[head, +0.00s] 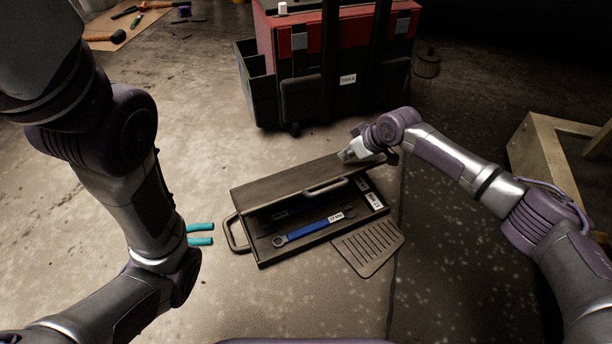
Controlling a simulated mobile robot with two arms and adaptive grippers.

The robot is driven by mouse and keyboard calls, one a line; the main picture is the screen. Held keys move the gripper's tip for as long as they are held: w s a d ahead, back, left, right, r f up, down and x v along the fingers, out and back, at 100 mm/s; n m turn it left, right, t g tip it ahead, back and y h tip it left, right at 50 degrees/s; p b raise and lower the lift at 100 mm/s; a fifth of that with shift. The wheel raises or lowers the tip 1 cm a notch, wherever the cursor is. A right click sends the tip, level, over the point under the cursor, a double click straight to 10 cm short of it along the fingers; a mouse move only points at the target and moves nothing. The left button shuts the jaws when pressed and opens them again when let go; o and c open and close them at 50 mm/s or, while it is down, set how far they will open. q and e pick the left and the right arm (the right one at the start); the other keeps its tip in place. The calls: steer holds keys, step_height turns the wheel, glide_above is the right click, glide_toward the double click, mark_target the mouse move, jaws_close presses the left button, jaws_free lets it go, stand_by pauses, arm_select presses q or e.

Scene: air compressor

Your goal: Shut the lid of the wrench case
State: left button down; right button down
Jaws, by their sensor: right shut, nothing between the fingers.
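The dark wrench case (262,249) lies on the floor in the middle of the head view. Its lid (270,188) is partly raised and tilts over the back of the case, with a handle on its front edge. A blue wrench (313,229) and white labels show in the case; the back of the inside is hidden by the lid. My right gripper (347,156) is shut and empty at the lid's upper right edge; I cannot tell whether it touches the lid. My left arm comes in at the left, and its gripper does not show.
A red and black tool box (340,60) stands behind the case. Teal-handled pliers (200,234) lie left of the case, partly behind my left arm. A slotted dark plate (370,246) lies at its front right. A wooden frame (545,150) stands at the right. Floor in front is clear.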

mark_target(347, 165)
steer(key=shift+f, duration=0.1)
steer(key=shift+f+b, duration=1.55)
steer(key=shift+f, duration=1.25)
steer(key=shift+f+b, duration=1.95)
steer(key=shift+f, duration=1.3)
step_height(347, 165, up, 7)
steer(key=p, duration=0.7)
steer(key=shift+r, duration=0.15)
